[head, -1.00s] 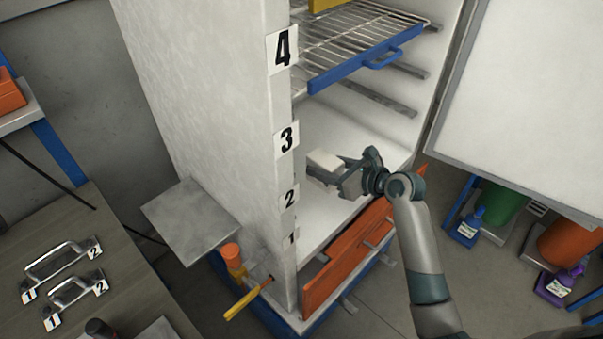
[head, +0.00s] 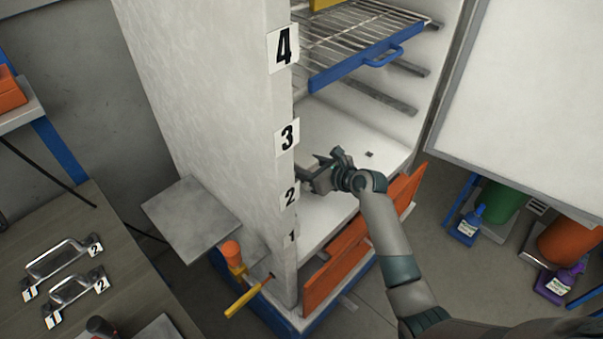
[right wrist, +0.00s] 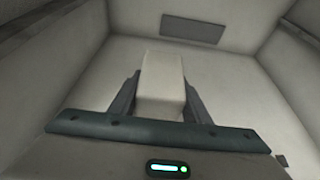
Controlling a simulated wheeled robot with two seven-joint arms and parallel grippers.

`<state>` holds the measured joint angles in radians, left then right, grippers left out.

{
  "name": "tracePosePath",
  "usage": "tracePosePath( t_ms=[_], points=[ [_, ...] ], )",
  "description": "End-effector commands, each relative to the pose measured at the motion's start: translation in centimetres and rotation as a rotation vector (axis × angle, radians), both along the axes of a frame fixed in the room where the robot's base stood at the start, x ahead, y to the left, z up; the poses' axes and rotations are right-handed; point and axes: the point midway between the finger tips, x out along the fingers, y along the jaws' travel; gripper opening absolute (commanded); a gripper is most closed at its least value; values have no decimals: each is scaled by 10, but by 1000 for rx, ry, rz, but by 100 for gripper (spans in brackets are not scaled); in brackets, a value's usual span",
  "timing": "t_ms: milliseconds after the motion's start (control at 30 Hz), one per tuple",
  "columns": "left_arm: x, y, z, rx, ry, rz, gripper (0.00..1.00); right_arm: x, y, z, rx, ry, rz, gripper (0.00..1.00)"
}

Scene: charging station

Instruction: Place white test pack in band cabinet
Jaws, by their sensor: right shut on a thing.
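The cabinet (head: 195,90) is tall and white, with its front open and number labels on its front edge. My right gripper (head: 312,178) is inside its lower compartment, partly hidden by that front edge. In the right wrist view my right gripper (right wrist: 160,100) is shut on the white test pack (right wrist: 162,82), a plain pale block between the two fingers. The pack is hidden in the head view. I cannot tell whether the pack touches a cabinet surface. My left gripper is not in view.
A wire shelf with a blue front bar (head: 355,68) sits above my right arm. An orange panel (head: 340,262) stands low at the cabinet's front opening. A large white door or panel (head: 535,100) is at right. A table with metal handles (head: 62,258) is at left.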

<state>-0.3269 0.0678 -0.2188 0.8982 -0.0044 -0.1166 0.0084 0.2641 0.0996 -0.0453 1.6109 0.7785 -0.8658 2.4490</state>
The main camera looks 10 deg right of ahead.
Motion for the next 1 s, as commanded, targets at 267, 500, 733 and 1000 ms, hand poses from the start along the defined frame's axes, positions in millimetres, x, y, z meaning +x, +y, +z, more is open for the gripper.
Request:
tracePosePath(
  t_ms=[267, 500, 733, 1000],
  points=[
    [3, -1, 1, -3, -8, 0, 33, 0, -1, -30, -1, 1, 0, 4],
    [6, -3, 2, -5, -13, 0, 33, 0, -1, -35, 1, -2, -1, 4],
    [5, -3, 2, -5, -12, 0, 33, 0, 0, -37, 1, -1, -1, 4],
    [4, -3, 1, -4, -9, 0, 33, -1, 0, -39, 0, 2, 0, 62]
  ],
)
